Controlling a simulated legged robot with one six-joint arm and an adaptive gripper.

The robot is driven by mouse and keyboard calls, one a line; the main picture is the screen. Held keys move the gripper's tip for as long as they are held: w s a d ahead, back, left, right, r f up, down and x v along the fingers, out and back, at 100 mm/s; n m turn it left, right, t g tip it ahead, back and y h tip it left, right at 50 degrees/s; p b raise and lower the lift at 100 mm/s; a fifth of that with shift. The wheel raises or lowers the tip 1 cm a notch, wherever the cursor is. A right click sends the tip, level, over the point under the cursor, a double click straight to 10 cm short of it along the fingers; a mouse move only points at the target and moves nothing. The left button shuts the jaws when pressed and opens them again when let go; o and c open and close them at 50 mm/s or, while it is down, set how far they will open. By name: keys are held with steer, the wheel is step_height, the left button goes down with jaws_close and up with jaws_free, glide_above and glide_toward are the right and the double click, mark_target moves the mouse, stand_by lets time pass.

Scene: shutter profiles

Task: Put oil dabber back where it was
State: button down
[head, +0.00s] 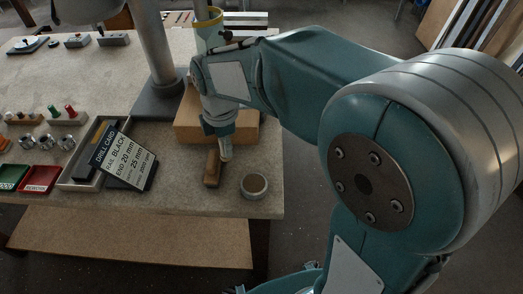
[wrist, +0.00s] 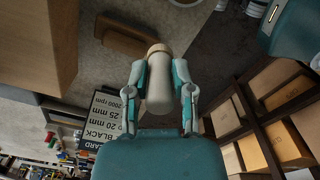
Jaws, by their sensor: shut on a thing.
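The oil dabber (wrist: 160,80), a cream bottle-shaped piece with a tan end, is between the two fingers of my gripper (wrist: 158,92) in the wrist view. The gripper is shut on it. In the head view my gripper (head: 219,128) points down near the front right of the bench, in front of a wooden block (head: 246,128). The dabber's pale lower end (head: 225,152) shows below the fingers and seems to be above the bench top. A round open pot (head: 254,187) with a brown inside stands to its right and nearer the front edge.
A small brown wooden piece (head: 211,168) lies close below the gripper. A drill card (head: 130,162) reading BLACK, 20 mm, 25 mm leans by a grey tray (head: 85,180) to the left. Green and red trays (head: 41,179) are farther left. A grey column (head: 153,50) rises behind.

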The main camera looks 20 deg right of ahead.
steer(key=w+d+f, duration=0.1)
steer(key=d+f, duration=0.2)
steer(key=w+d+f, duration=0.2)
steer(key=d, duration=0.1)
steer(key=w+d+f, duration=0.2)
steer(key=d+f, duration=0.1)
steer(key=d, duration=0.1)
steer(key=shift+w+d+f, duration=0.1)
steer(key=shift+w+f, duration=0.05)
steer(key=shift+f, duration=0.15)
steer(key=shift+w+d+f, duration=0.1)
steer(key=shift+f, duration=0.8)
steer(key=shift+w+d+f, duration=0.1)
steer(key=shift+f, duration=0.8)
steer(key=c, duration=0.8)
jaws_free()
steer(key=shift+f, duration=0.1)
steer(key=shift+o, duration=0.2)
